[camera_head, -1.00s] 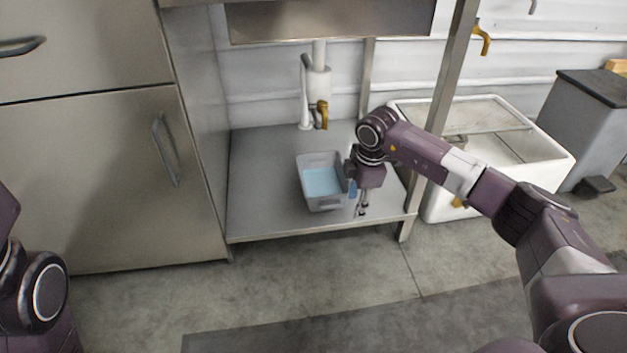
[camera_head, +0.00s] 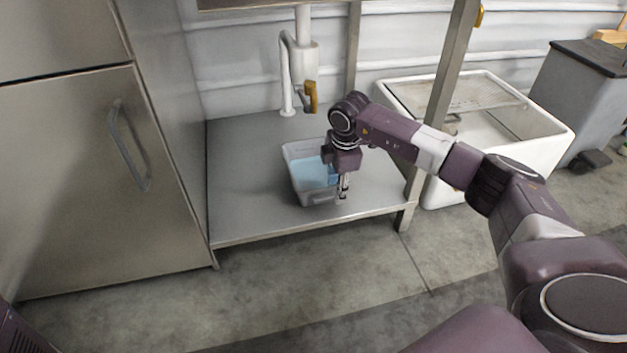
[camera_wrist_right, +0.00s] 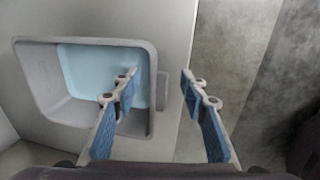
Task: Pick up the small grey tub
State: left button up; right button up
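The small grey tub (camera_head: 290,160) stands upright on the low metal shelf, with light blue inside it. It also shows in the right wrist view (camera_wrist_right: 40,80), with a small tab on its near-side wall. My right gripper (camera_head: 343,187) points down at the tub's right side. In the right wrist view the gripper (camera_wrist_right: 158,78) is open: one blue-padded finger is over the tub's inside, the other outside its wall. The wall lies between the fingers in that view; I cannot tell how deep they reach. My left gripper is not in view.
The metal shelf (camera_head: 240,190) has free room left of the tub. A steel cabinet (camera_head: 90,200) stands at the left. A shelf post (camera_head: 447,90) rises behind my right arm, and a white basin (camera_head: 550,140) is at the right.

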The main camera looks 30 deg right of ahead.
jog(key=shift+w+f+b, duration=0.15)
jog(key=shift+f+b, duration=0.25)
jog(key=shift+f, duration=0.35)
jog(key=shift+w+f+b, duration=0.15)
jog(key=shift+f+b, duration=0.25)
jog(key=shift+f, duration=0.3)
grip_shut()
jog(key=shift+w+r, duration=0.1)
jog(key=shift+r, duration=0.1)
